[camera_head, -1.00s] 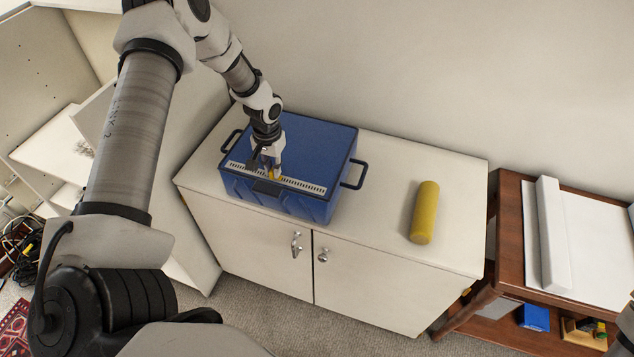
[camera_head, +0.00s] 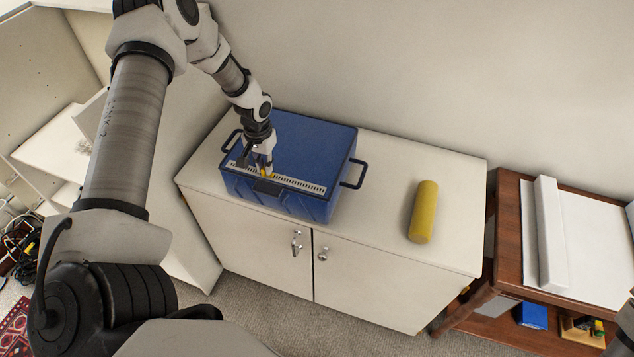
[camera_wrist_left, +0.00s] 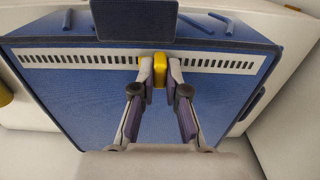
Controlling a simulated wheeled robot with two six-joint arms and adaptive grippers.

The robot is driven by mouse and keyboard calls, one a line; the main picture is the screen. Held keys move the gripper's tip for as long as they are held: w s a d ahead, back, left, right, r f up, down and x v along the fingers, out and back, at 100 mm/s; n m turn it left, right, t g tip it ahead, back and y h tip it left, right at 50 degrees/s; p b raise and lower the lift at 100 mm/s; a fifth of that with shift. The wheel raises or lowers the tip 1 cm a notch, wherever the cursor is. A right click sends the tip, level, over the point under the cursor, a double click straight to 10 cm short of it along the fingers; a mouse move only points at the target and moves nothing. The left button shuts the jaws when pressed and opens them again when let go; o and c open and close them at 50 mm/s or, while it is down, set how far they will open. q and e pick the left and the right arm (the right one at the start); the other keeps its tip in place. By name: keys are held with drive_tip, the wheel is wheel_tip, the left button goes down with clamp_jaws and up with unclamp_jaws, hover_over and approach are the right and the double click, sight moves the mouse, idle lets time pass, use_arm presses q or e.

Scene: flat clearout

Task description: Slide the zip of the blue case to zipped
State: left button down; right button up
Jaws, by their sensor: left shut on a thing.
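The blue case (camera_head: 312,145) sits on a white cabinet, with a white slotted zip strip (camera_head: 305,186) along its top near the front edge. The strip also shows in the left wrist view (camera_wrist_left: 80,59). The yellow zip pull (camera_wrist_left: 159,70) is on the strip, a little left of its middle in the head view. My left gripper (camera_head: 264,172) is over the strip, its fingers shut on the yellow pull from both sides. The fingers partly hide the pull. My right gripper is not in view.
A yellow cylinder (camera_head: 424,211) lies on the white cabinet top (camera_head: 385,180) to the right of the case. Black handles (camera_head: 354,174) stick out at the case's sides. A brown wooden table (camera_head: 510,230) stands at the right. The wall is close behind.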

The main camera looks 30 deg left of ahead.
use_arm(q)
drive_tip(key=shift+s+a, duration=0.15)
drive_tip(key=shift+a, duration=0.55)
drive_tip(key=shift+s+a+p, duration=0.2)
drive_tip(key=shift+a+p, duration=0.1)
drive_tip(key=shift+a, duration=0.55)
drive_tip(key=shift+s+a+p, duration=0.2)
drive_tip(key=shift+a+p, duration=0.05)
drive_tip(key=shift+a, duration=0.6)
drive_tip(key=shift+s+a, duration=0.1)
drive_tip(key=shift+a, duration=0.3)
drive_tip(key=shift+s+a, duration=0.25)
drive_tip(key=shift+a, duration=0.65)
drive_tip(key=shift+s+a, duration=0.2)
drive_tip(key=shift+a, duration=0.65)
drive_tip(key=c, duration=1)
unclamp_jaws()
drive_tip(key=shift+o, duration=0.2)
